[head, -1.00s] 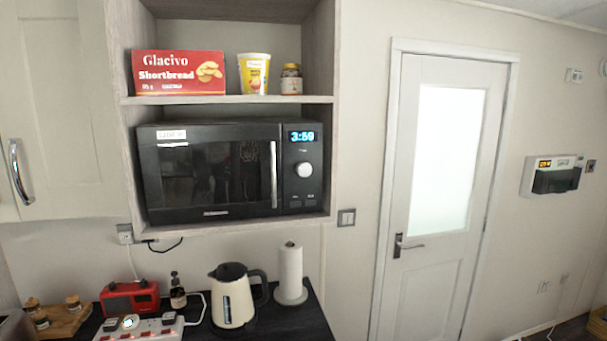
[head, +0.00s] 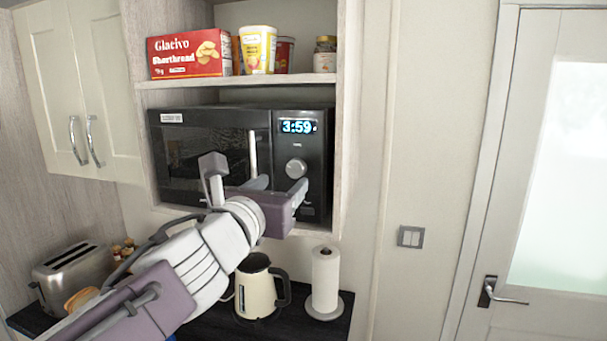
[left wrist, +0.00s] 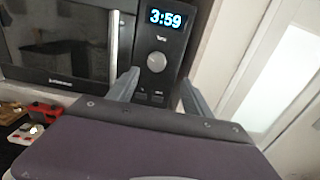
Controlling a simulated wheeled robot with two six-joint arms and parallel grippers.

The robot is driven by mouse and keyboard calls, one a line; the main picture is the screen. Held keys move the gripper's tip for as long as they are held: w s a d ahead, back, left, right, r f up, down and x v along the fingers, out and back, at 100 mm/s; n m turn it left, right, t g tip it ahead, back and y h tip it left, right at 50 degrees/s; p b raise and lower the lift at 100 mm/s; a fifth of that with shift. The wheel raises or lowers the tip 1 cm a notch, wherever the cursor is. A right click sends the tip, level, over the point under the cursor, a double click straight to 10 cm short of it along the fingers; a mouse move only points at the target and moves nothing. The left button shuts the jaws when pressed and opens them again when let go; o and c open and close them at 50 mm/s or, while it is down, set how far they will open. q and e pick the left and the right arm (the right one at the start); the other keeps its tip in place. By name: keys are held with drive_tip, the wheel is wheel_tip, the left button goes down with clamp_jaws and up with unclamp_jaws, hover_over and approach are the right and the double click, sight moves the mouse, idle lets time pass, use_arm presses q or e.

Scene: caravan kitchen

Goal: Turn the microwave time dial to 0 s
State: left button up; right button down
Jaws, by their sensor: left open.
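The black microwave (head: 211,145) sits in a wall niche with its door shut. Its round grey time dial (head: 296,169) is below a lit display (head: 298,127) reading 3:59. My left gripper (head: 284,181) is open and empty in front of the microwave, just below the dial. In the left wrist view the dial (left wrist: 157,62) shows beyond and between the open fingertips (left wrist: 159,76), clear of both fingers. The display (left wrist: 167,18) also reads 3:59 there. My right gripper is not in view.
A shelf above holds a red shortbread box (head: 189,54), a yellow tub (head: 258,49) and jars. Below, a kettle (head: 257,290), a paper roll (head: 325,280) and a toaster (head: 74,272) stand on the dark counter. A door (head: 480,200) is at right.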

sight(294, 171)
use_arm(q)
drive_tip(key=x, duration=0.8)
drive_tip(key=shift+w+a+f, duration=0.15)
drive_tip(key=shift+w+a, duration=0.2)
drive_tip(key=shift+w, duration=0.2)
drive_tip(key=shift+s, duration=0.1)
drive_tip(key=shift+d, duration=0.15)
drive_tip(key=c, duration=0.3)
clamp_jaws()
